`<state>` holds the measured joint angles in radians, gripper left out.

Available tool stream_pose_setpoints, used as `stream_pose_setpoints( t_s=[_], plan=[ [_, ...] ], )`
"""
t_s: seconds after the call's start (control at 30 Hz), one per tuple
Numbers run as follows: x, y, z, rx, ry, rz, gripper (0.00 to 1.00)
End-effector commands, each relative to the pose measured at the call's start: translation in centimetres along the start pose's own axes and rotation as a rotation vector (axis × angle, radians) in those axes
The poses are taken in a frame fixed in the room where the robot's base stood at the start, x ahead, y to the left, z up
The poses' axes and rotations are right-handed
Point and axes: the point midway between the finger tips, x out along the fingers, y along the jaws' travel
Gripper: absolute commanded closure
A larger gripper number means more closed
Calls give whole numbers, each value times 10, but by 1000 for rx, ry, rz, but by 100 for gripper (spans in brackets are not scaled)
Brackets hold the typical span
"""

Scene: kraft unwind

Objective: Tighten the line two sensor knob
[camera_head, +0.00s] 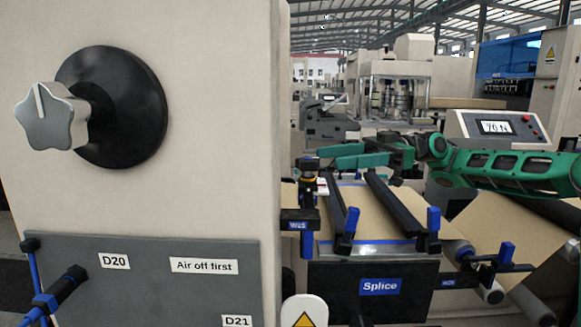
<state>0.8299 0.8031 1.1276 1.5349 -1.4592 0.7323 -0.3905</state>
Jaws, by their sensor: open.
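A grey star-shaped knob (52,116) with a white pointer line sits on a black round base (122,106) on the cream cabinet at the left. No label in view names either as line two. My gripper (327,157) is at the end of my green arm, which reaches in from the right. Nothing shows held.
The cream cabinet (215,60) fills the left. A grey panel (200,290) below carries labels and blue plugs. A splice table (384,208) with black bars and blue clamps lies beneath my arm. A console (497,127) reading about 70 N stands at the right.

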Motion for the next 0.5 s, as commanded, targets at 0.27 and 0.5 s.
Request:
stream_pose_setpoints(
  t_s=[0.27, 0.5],
  plan=[
    [29, -9, 3, 18, 10, -40, 43],
    [75, -10, 3, 18, 9, -43, 43]
  ],
)
